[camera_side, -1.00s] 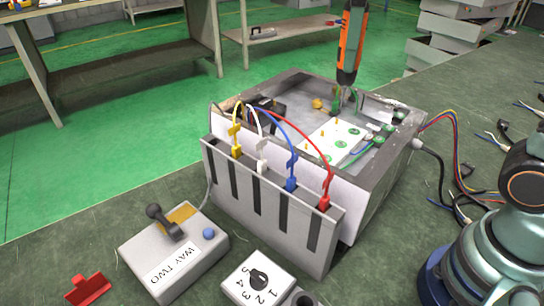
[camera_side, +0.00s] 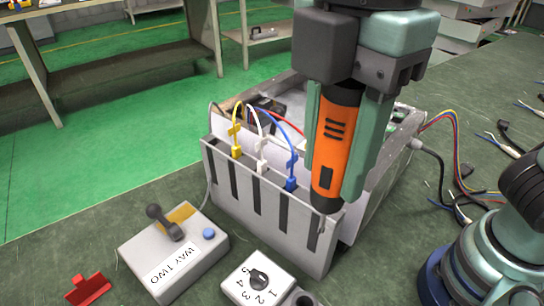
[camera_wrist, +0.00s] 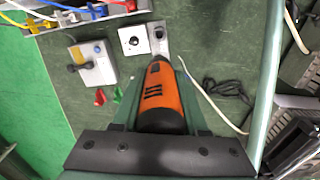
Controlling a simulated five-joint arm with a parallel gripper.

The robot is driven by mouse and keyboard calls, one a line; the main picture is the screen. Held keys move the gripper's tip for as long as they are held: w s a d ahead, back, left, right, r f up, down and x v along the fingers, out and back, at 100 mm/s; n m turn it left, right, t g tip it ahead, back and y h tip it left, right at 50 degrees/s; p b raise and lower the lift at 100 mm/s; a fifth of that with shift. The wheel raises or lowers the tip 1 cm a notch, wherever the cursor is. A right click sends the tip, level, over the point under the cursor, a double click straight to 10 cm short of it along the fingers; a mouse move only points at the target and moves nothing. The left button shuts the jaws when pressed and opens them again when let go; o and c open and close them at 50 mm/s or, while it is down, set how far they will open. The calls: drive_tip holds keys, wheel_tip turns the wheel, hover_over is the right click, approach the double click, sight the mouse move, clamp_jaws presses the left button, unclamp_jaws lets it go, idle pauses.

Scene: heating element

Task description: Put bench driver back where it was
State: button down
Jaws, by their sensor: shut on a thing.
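The bench driver (camera_side: 335,140) is orange and black, upright and slightly tilted, with its thin bit pointing down. My gripper (camera_side: 337,185) is shut on its body, one finger on each side. In the side view it hangs in front of the grey box's near right corner. The wrist view also shows the driver (camera_wrist: 158,92) between the fingers, its nose toward the small dial box (camera_wrist: 134,40). A dark round opening (camera_side: 299,297) sits beside the dial box (camera_side: 258,278), partly cut off by the frame edge; it also shows in the wrist view (camera_wrist: 158,33).
The open grey box (camera_side: 375,190) has a slotted front rack (camera_side: 235,200) with coloured leads. The "WAY TWO" lever box (camera_side: 172,250) and a red clip (camera_side: 88,289) are at the left. Loose cables (camera_side: 465,180) lie at the right.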

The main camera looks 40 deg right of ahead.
wheel_tip(320, 180, down, 25)
drive_tip(key=shift+w, duration=0.15)
idle(0.6)
drive_tip(key=shift+d+f, duration=0.1)
drive_tip(key=shift+f, duration=0.05)
drive_tip(key=shift+c, duration=2.1)
unclamp_jaws()
drive_tip(key=shift+f, duration=0.1)
wheel_tip(320, 180, up, 13)
drive_tip(key=shift+f, duration=0.1)
